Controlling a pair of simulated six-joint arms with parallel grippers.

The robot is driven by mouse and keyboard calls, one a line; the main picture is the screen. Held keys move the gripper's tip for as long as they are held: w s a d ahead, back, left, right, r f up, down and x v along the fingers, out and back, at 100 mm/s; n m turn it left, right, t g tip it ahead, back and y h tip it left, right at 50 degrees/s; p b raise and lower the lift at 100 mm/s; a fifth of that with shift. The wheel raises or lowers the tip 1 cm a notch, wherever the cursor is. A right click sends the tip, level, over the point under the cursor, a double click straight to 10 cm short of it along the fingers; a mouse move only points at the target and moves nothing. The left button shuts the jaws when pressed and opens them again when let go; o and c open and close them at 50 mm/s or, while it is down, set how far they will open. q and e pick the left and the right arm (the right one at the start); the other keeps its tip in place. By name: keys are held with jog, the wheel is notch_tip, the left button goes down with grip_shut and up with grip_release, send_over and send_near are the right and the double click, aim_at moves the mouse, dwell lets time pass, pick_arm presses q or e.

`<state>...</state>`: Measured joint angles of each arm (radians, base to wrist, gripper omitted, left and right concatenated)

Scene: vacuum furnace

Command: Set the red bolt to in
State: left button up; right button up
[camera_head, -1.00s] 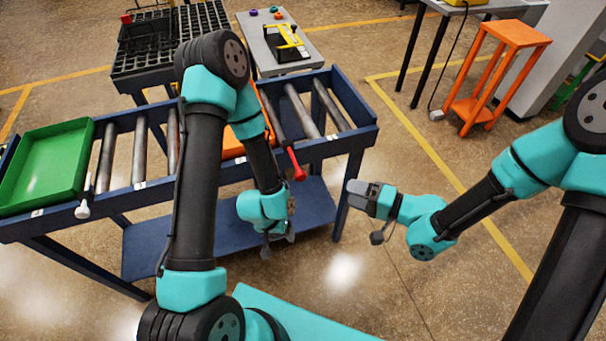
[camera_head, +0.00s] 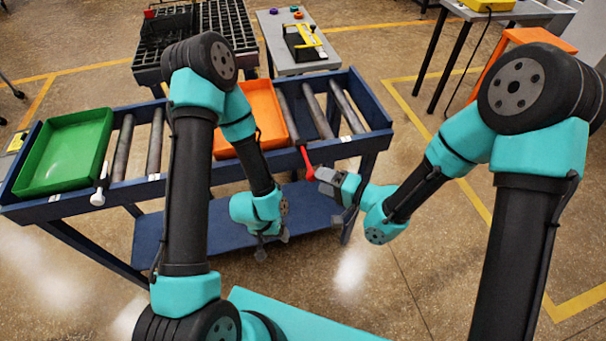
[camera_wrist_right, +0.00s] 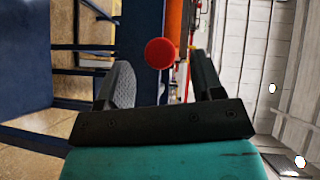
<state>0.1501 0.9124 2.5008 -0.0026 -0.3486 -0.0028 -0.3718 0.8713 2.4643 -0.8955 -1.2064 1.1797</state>
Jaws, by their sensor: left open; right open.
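The red bolt (camera_head: 306,163) sticks out of the front rail of the blue roller conveyor, right of the orange tray. In the right wrist view its round red knob (camera_wrist_right: 160,53) faces the camera, between the finger directions and seemingly just past the tips. My right gripper (camera_head: 325,182) is open and close to the bolt's outer end; I cannot tell whether it touches. My left gripper (camera_head: 271,246) is open and empty, hanging in front of the conveyor, left of and below the bolt.
The blue conveyor (camera_head: 370,150) carries a green tray (camera_head: 62,152) and an orange tray (camera_head: 262,112). A white bolt (camera_head: 99,190) sits at its left front. A table (camera_head: 300,58) with a yellow-black device stands behind.

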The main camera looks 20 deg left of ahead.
aim_at(307, 175)
jog(key=x, duration=0.5)
jog(key=shift+a, duration=0.35)
jog(key=shift+c, duration=0.2)
jog(key=shift+w, duration=0.1)
grip_shut()
